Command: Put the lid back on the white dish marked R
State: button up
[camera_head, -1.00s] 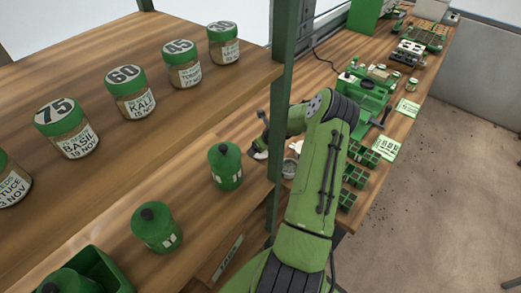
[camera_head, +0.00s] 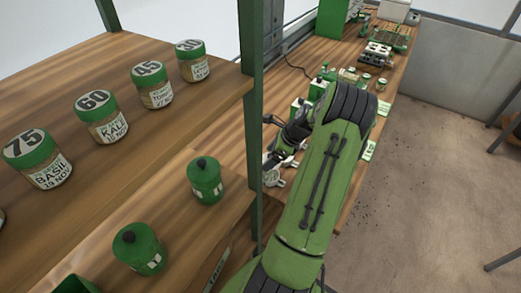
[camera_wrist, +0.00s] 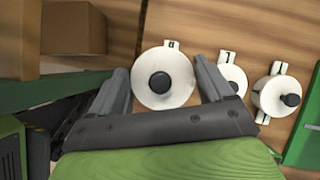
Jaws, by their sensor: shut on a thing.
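In the wrist view, a round white lid (camera_wrist: 146,92) with a black knob lies between the two grey fingers of my gripper (camera_wrist: 161,68), which is shut on its rim. A white tab (camera_wrist: 171,44) with a dark mark, hard to read, sticks out past its far edge. The dish body beneath is hidden, so I cannot tell whether the lid touches it. Two other white dishes with black knobs, a middle one (camera_wrist: 232,74) and a right one (camera_wrist: 268,101), sit on the wooden bench to the right, each with a marked tab. In the head view my arm hides most of this area.
A green shelf post (camera_head: 252,130) stands just left of my arm. The shelves hold labelled seed jars (camera_head: 103,118) and green canisters (camera_head: 205,182). In the wrist view, cardboard boxes (camera_wrist: 72,28) are at upper left and a green edge (camera_wrist: 304,130) at right.

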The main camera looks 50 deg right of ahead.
notch_tip(320, 180, down, 4)
jog(key=b, duration=0.4)
jog(key=shift+f+b, duration=0.25)
jog(key=shift+b, duration=0.05)
jog(key=shift+f, duration=0.95)
jog(key=shift+r+p, duration=0.15)
jog(key=shift+p, duration=0.35)
jog(key=shift+f+p, duration=0.25)
jog(key=shift+p, duration=0.2)
dwell(0.9)
jog(key=o, duration=0.9)
jog(key=shift+r, duration=0.1)
